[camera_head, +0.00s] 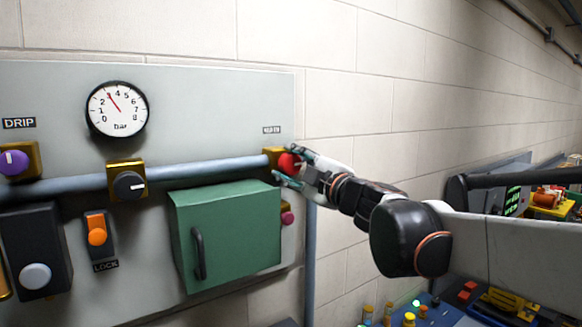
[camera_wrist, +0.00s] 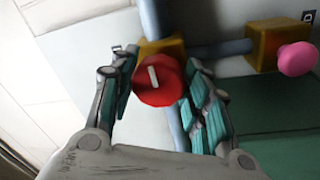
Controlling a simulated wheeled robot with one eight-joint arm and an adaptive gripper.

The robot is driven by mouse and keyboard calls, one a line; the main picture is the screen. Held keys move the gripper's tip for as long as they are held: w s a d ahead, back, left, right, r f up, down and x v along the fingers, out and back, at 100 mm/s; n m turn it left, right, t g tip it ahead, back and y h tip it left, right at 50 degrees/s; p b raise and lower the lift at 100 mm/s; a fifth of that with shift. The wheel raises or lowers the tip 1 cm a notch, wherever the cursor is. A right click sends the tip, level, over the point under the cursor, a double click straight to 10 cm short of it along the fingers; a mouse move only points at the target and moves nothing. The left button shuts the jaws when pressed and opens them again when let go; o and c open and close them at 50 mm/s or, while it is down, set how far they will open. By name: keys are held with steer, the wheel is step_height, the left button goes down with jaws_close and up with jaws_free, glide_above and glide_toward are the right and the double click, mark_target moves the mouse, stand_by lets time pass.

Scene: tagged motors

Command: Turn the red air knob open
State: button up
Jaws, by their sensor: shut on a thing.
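The red air knob (camera_head: 288,163) sits on a brass-coloured block (camera_head: 272,155) at the right end of the grey pipe, on the wall panel. In the wrist view, the red knob (camera_wrist: 160,82) has a white bar mark on its face, tilted slightly from the picture's vertical. My gripper (camera_head: 287,166) reaches in from the right and is shut on the knob. In the wrist view, its teal-padded fingers (camera_wrist: 162,95) stand on both sides of the knob. The small label above the knob is too small to read surely.
A green box (camera_head: 225,235) with a dark handle projects from the panel at lower left of the knob. A pink knob (camera_head: 287,217) sits just below. A pressure gauge (camera_head: 117,110), a black knob (camera_head: 129,185) and an orange switch (camera_head: 97,236) are further left.

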steer(key=shift+f, duration=0.1)
stand_by(0.3)
steer(key=o, duration=1.1)
steer(key=shift+d, duration=0.1)
steer(key=shift+s, duration=0.1)
steer(key=v, duration=1.1)
steer(key=shift+s+d, duration=0.2)
steer(key=shift+s, duration=0.15)
